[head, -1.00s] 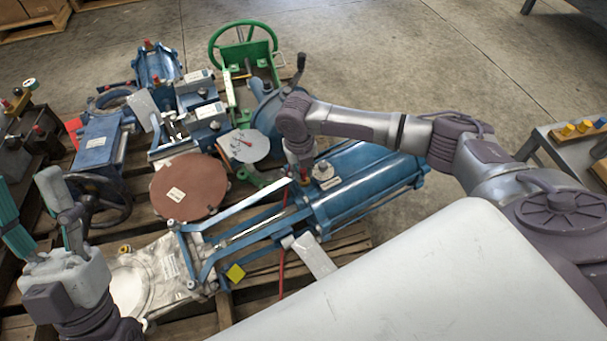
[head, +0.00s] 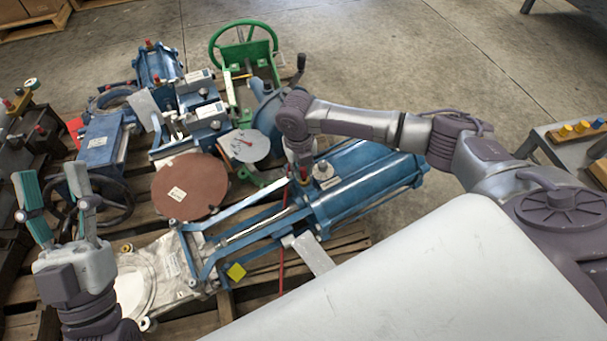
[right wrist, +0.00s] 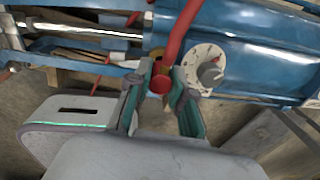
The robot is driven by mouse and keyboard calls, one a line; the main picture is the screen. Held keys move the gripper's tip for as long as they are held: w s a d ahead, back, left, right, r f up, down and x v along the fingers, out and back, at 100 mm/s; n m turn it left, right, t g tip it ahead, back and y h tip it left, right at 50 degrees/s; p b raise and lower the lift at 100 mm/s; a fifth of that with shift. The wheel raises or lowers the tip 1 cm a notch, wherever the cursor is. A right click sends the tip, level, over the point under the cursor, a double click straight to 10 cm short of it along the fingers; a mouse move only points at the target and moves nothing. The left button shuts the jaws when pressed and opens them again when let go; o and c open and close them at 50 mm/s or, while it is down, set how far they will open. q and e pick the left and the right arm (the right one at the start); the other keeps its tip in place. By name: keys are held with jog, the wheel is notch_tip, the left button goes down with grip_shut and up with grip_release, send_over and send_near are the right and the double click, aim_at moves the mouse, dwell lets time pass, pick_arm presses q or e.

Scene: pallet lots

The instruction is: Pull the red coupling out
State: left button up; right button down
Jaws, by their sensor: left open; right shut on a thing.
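The red coupling (right wrist: 160,84) shows as a round red end between the fingers of my right gripper (right wrist: 161,88) in the right wrist view. A red hose (right wrist: 181,32) runs up the picture just beyond it. In the head view my right gripper (head: 303,176) points down at the near end of a blue cylinder (head: 365,185), and its fingers largely hide the coupling there. It is shut on the coupling. I cannot tell whether the coupling is still seated. My left gripper (head: 52,190) is open and empty, fingers up, at the left.
A white knob with a grey centre (right wrist: 210,68) sits close beside the right fingers. A brown disc (head: 190,187), a green handwheel (head: 243,45) and other valves crowd the wooden pallet. A side table (head: 575,150) stands at the right. Concrete floor lies open behind.

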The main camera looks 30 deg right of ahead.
jog(key=shift+r+p, duration=0.45)
jog(key=shift+p, duration=0.15)
jog(key=shift+r, duration=0.25)
jog(key=shift+r+p, duration=0.2)
jog(key=shift+p, duration=0.35)
jog(key=shift+a+r+p, duration=0.1)
jog(key=shift+r+p, duration=0.35)
jog(key=shift+p, duration=0.15)
pick_arm(q)
notch_tip(320, 180, down, 17)
jog(key=w+a+g+y+p, duration=0.1)
jog(key=g+y, duration=0.3)
jog(key=g, duration=0.8)
jog(key=shift+w+a+f, duration=0.15)
jog(key=shift+w+a, duration=0.35)
jog(key=shift+w, duration=0.05)
pick_arm(e)
jog(key=shift+r, duration=0.45)
